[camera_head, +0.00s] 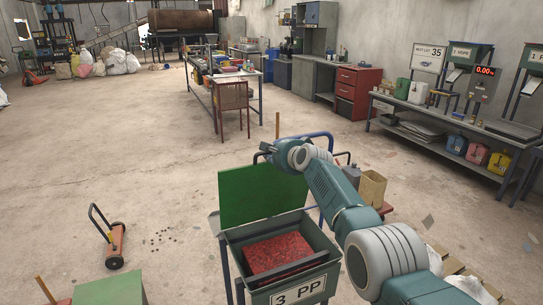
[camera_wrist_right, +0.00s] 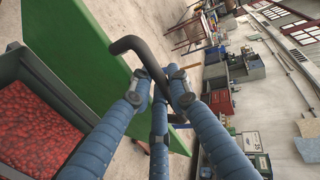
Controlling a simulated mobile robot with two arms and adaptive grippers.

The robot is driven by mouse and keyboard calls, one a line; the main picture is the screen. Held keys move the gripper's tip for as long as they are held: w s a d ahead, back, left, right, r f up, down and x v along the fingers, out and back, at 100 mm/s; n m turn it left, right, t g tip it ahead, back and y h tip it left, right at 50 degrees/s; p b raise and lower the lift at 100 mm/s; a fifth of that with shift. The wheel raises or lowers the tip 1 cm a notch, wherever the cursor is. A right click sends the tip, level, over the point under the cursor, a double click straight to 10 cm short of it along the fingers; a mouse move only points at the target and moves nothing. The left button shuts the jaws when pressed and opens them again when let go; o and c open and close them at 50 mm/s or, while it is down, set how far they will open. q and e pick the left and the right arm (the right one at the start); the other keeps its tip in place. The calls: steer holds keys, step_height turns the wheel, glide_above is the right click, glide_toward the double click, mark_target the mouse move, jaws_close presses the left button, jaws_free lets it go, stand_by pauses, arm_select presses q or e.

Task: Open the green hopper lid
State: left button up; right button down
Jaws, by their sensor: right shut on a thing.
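The green hopper lid (camera_head: 262,192) stands steeply raised at the back of the hopper (camera_head: 283,232), which is marked "3 PP". Red granules (camera_head: 278,253) show inside the open hopper. In the right wrist view the lid (camera_wrist_right: 100,70) is a green slab with a dark bent handle (camera_wrist_right: 130,43) beside it. My right gripper (camera_wrist_right: 160,88) is shut on this handle, its blue fingers around the bar. In the head view my right gripper (camera_head: 270,149) is at the lid's upper right corner, partly hidden by its own arm. My left gripper is out of view.
Another green panel (camera_head: 112,288) is at the bottom left. An orange wheeled tool (camera_head: 115,245) stands on the floor left of the hopper. A tan container (camera_head: 372,188) is right of my arm. The floor at middle left is mostly clear.

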steer(key=shift+w+d+r, duration=0.1)
steer(key=shift+d+r, duration=0.05)
steer(key=shift+r, duration=0.3)
steer(key=c, duration=1.7)
jaws_free()
steer(key=shift+c, duration=0.2)
steer(key=shift+o, duration=0.5)
steer(key=shift+f, duration=0.1)
steer(key=shift+f, duration=0.1)
steer(key=v, duration=1.2)
